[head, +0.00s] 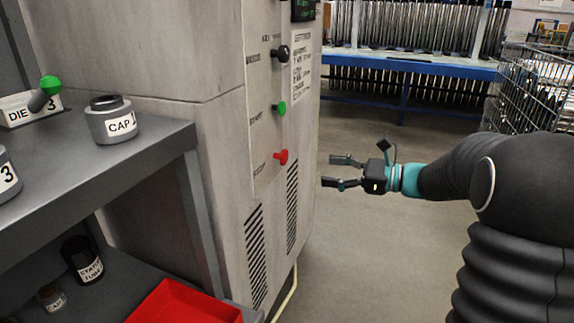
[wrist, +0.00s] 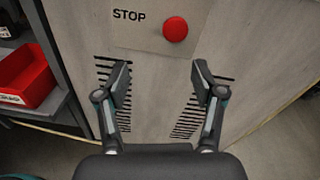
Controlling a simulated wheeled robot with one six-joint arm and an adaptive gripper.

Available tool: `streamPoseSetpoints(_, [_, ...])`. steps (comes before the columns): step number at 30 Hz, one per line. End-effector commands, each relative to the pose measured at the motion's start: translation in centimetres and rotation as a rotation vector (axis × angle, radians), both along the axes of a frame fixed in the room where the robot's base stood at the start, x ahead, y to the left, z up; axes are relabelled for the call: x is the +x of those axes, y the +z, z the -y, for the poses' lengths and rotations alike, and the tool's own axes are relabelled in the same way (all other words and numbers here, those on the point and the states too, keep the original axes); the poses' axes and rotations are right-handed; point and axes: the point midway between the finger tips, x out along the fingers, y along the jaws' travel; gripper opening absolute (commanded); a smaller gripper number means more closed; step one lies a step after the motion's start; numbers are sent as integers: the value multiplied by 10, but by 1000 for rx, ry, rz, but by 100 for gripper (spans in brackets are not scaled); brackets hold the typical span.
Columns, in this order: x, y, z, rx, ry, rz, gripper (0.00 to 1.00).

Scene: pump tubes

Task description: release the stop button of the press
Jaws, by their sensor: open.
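The red stop button (head: 281,157) sticks out from the panel on the press's side (head: 228,150), below a green button and a black knob. In the wrist view the red button (wrist: 175,29) sits right of the word STOP, above and between my fingertips. My gripper (head: 332,171) is open and empty. In the head view it is to the right of the button, at about its height, with a gap between. In the wrist view its two fingers (wrist: 161,78) point toward the press front, over the dark vent slots. Nothing touches the button.
The green button (head: 279,108) and black knob (head: 281,53) are above on the same panel. A grey shelf (head: 160,133) with labelled caps stands left, with a red bin (head: 185,303) below. A wire cart (head: 535,90) stands behind my arm. The floor beside the press is clear.

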Motion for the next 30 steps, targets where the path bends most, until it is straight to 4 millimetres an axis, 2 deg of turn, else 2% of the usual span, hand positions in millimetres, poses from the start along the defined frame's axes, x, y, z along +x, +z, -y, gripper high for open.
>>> streamPoseSetpoints(4, [17,-5,9,73,-29,-27,68])
streamPoseSetpoints(8, [22,-4,4,87,-33,-30,68])
streamPoseSetpoints(11, [25,-4,-9,86,-31,-30,68])
streamPoseSetpoints(24, [52,-4,-84,84,-32,-29,68])
streamPoseSetpoints(30, [61,-4,-108,84,-33,-28,68])
